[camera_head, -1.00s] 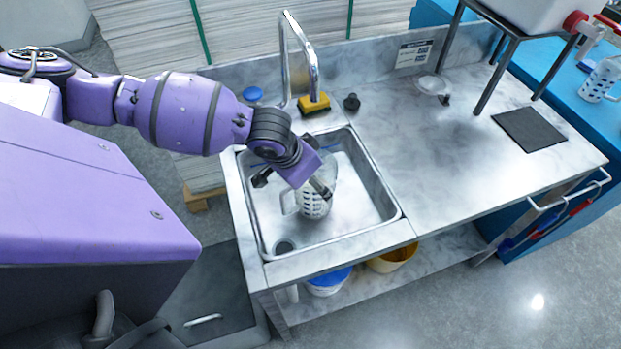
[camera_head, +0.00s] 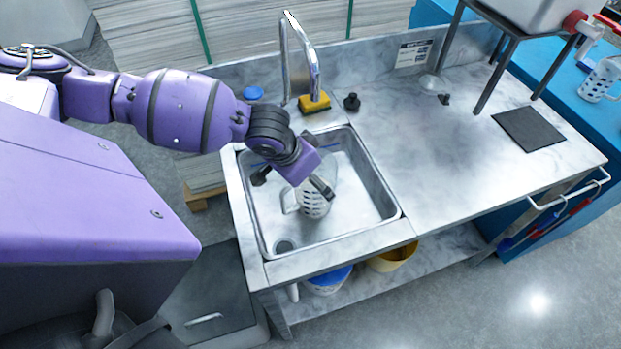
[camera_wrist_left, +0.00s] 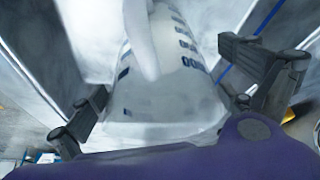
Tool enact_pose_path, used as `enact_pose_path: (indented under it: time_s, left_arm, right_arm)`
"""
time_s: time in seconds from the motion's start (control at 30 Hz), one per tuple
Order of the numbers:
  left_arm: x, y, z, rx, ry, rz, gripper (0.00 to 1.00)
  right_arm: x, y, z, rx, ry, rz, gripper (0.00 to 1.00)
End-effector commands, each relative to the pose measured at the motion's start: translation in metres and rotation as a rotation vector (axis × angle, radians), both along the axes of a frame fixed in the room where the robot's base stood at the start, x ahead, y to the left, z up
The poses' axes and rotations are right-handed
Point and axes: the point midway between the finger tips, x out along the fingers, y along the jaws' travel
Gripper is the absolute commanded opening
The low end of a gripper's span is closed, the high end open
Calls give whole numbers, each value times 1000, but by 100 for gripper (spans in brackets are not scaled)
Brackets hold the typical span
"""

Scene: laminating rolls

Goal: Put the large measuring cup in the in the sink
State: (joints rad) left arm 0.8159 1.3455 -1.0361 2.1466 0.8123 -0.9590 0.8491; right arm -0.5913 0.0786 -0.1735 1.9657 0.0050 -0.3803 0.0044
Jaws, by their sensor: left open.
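The large measuring cup (camera_head: 314,203) is translucent with dark blue markings and a handle. It is inside the metal sink (camera_head: 362,215), and my gripper covers part of it in the head view. In the left wrist view the cup (camera_wrist_left: 165,90) fills the middle, with its pale handle toward the camera. My left gripper (camera_head: 292,178) is over the sink at the cup. Its fingers (camera_wrist_left: 165,95) are spread wide on either side of the cup, with gaps between. I cannot tell whether the cup rests fully on the sink floor. My right gripper is not in view.
A tall faucet (camera_head: 314,70) stands behind the sink, with a yellow sponge (camera_head: 314,103) and a black stopper (camera_head: 352,102) beside it. The marble counter (camera_head: 440,150) to the right is mostly clear. Another measuring cup (camera_head: 600,80) stands on the blue table at the far right.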

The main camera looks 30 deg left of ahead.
Motion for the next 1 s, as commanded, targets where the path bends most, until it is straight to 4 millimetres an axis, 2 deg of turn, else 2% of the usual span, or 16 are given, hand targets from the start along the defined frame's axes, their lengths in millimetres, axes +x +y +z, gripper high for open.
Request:
enact_pose_path:
  time_s: [0.3,0.5,0.7,1.0]
  left_arm:
    - [-23,10,64,3,-5,0,98]
    - [-35,14,94,2,-3,0,98]
    - [-41,15,106,2,1,-1,98]
    - [-42,15,106,1,1,-1,98]
  right_arm:
    - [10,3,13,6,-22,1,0]
    - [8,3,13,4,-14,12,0]
    - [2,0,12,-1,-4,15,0]
    - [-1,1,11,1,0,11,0]
